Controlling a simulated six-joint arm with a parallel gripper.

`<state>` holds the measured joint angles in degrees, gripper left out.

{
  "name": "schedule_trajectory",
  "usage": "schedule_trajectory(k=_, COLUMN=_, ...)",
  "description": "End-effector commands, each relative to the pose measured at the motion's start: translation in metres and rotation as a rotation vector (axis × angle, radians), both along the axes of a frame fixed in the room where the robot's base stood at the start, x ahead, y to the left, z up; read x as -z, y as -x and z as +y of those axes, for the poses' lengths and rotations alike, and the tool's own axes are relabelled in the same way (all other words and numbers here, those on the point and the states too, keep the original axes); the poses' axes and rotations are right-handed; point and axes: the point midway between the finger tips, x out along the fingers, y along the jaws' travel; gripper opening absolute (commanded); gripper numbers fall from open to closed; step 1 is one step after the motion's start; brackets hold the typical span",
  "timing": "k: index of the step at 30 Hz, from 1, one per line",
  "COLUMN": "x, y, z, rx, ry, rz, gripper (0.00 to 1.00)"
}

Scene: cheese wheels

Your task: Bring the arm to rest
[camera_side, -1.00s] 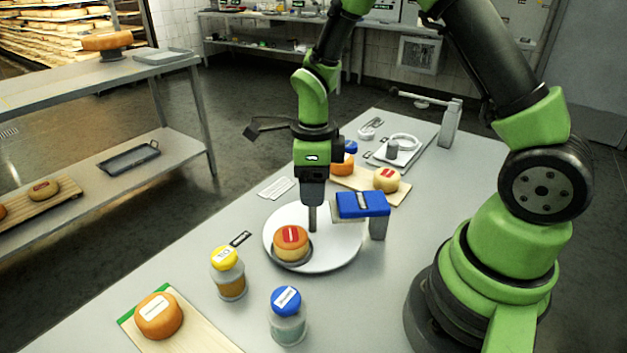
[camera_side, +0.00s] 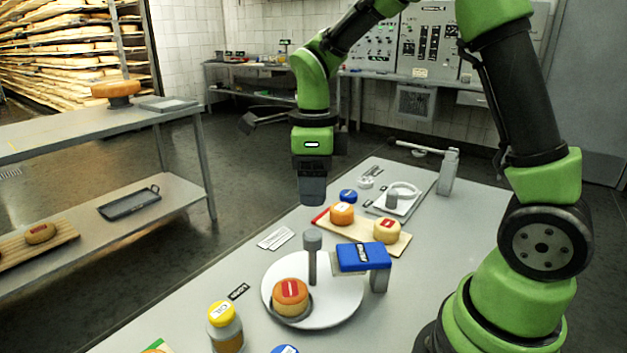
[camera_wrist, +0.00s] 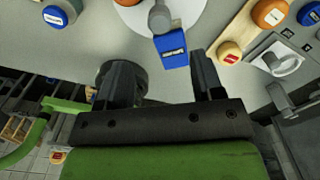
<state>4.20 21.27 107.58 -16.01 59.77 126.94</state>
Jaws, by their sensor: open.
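My gripper (camera_side: 312,200) hangs in the air above the steel table (camera_side: 225,290), pointing down, higher than the grey post (camera_side: 312,255) on the round white plate (camera_side: 335,308). In the wrist view my gripper (camera_wrist: 160,85) shows two dark fingers spread apart with nothing held between them. An orange cheese wheel with a red label (camera_side: 290,292) sits in a dark dish on the plate, left of the post. A blue block (camera_side: 362,257) on a grey stand is at the plate's right edge; it also shows beyond the fingers in the wrist view (camera_wrist: 172,48).
A wooden board (camera_side: 365,229) with two cheese wheels lies behind the plate. A yellow-capped jar (camera_side: 224,325) stands front left and a blue-capped one is cut off below. A scale-like device (camera_side: 400,195) and a post with an arm (camera_side: 449,172) stand at the back.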

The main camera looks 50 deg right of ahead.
Motion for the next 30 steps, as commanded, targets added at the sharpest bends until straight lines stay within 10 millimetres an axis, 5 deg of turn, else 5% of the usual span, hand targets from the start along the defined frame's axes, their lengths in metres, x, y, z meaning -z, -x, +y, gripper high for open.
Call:
schedule_trajectory(k=8, x=-0.014, y=0.007, z=0.004, rx=-0.132, ry=-0.005, rz=-0.045, gripper=0.61)
schedule_trajectory(k=19, x=-0.087, y=0.076, z=0.03, rx=-1.168, ry=0.133, rz=-0.361, gripper=0.61)
schedule_trajectory(k=24, x=-0.101, y=0.112, z=0.04, rx=-1.648, ry=0.319, rz=-0.477, gripper=0.61)
schedule_trajectory(k=30, x=-0.104, y=0.139, z=0.047, rx=-2.012, ry=0.524, rz=-0.534, gripper=0.61)
